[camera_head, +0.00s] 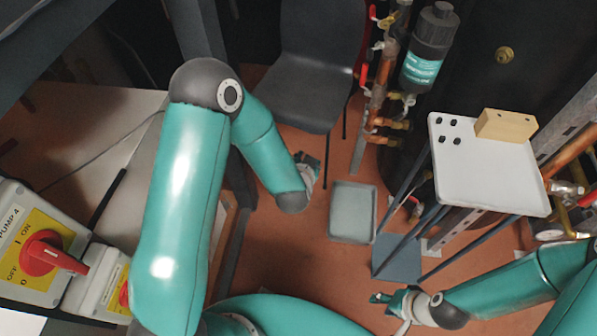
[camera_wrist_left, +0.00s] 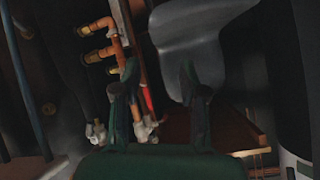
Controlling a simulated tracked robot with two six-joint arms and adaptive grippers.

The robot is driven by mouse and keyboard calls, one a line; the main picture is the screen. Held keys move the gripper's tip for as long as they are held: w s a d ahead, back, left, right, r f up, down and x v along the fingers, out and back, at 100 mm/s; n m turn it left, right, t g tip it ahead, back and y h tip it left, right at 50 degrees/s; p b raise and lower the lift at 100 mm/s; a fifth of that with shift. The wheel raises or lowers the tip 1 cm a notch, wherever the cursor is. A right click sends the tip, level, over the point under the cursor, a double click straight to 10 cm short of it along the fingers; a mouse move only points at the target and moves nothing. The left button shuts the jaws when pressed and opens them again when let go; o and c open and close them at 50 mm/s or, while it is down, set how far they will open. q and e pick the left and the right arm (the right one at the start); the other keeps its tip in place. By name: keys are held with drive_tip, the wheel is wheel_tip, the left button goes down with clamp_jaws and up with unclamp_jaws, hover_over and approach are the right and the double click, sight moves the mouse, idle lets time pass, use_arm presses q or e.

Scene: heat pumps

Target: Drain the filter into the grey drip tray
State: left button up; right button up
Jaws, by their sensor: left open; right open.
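The filter (camera_head: 425,50) is a dark cylinder with a teal label, mounted upright beside the copper pipes at the top right of the head view. The grey drip tray (camera_head: 353,211) lies on the orange floor below and left of it and looks empty. My left gripper (camera_head: 312,168) is mostly hidden behind its own wrist, left of the tray and apart from the filter. In the left wrist view its two fingers (camera_wrist_left: 158,92) are apart, with copper pipe and a red valve handle (camera_wrist_left: 147,99) beyond. My right gripper (camera_head: 385,298) is open and empty, low in the head view.
Copper pipes with red-handled valves (camera_head: 363,77) run left of the filter. A white tray (camera_head: 490,185) with a wooden block (camera_head: 506,124) and several black pieces stands at the right. A dark chair (camera_head: 308,70) stands behind. A red pump switch (camera_head: 48,255) is at the left.

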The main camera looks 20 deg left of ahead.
use_arm(q)
drive_tip(key=s+f+g+h+p, duration=0.1)
drive_tip(key=s+f+g+p, duration=0.1)
drive_tip(key=s, duration=0.3)
drive_tip(key=shift+s+f+n+g+h+p, duration=0.3)
drive_tip(key=shift+s+f+h+p, duration=0.05)
drive_tip(key=shift+h, duration=0.05)
